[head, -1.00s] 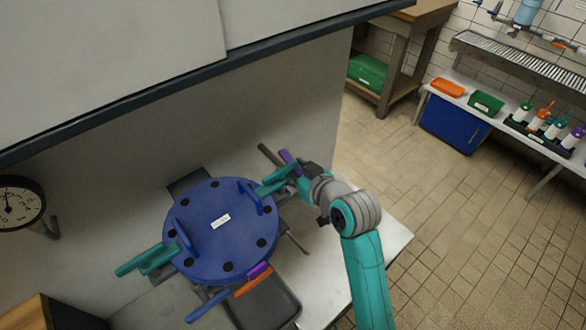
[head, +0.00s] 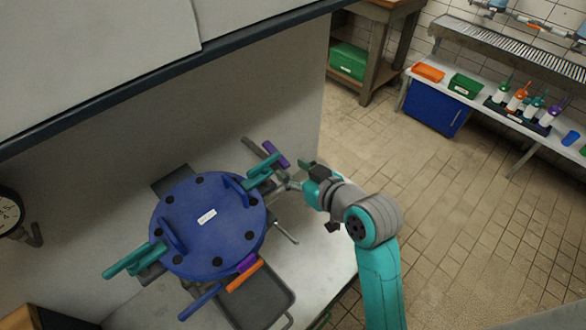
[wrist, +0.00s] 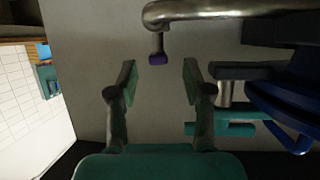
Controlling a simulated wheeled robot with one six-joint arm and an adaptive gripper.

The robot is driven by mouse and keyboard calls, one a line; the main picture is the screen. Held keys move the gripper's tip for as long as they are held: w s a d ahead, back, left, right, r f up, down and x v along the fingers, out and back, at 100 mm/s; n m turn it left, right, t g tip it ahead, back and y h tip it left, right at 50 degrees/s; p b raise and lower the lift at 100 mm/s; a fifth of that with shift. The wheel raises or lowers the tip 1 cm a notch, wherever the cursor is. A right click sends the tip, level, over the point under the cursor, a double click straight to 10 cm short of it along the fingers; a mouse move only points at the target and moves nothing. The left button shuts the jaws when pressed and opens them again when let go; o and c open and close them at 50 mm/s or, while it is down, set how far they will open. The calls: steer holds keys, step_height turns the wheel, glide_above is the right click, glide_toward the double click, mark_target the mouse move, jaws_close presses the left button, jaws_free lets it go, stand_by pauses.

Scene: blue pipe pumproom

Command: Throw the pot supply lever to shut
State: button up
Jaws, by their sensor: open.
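The pot (head: 207,228) is a round vessel with a blue lid, a white label, dark bolts and teal clamp handles. A lever with a purple grip (head: 276,154) stands behind it, near the wall. In the wrist view a small purple end (wrist: 158,59) hangs from a bent metal pipe, beyond and between my fingertips. A front group has purple, orange (head: 245,278) and blue handles. No readable label shows which is the pot supply lever. My gripper (head: 292,184) is open and empty, to the right of the pot, below and right of the purple grip; its fingers (wrist: 160,78) touch nothing visible.
A teal clamp handle (head: 264,171) is close left of my gripper. A thin metal rod (head: 287,232) sticks out below it. A grey tray (head: 262,298) lies in front of the pot, and a wall rises behind. Open tiled floor lies to the right.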

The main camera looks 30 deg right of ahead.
mark_target(272, 152)
steer(key=shift+c, duration=0.2)
step_height(272, 152, down, 4)
steer(key=s+t, duration=0.3)
steer(key=shift+t+y, duration=0.3)
steer(key=shift+t, duration=0.4)
steer(key=w, duration=0.4)
steer(key=w+a+r, duration=0.1)
steer(key=w, duration=0.7)
steer(key=shift+w+a+r, duration=0.3)
steer(key=shift+r, duration=0.1)
jaws_close()
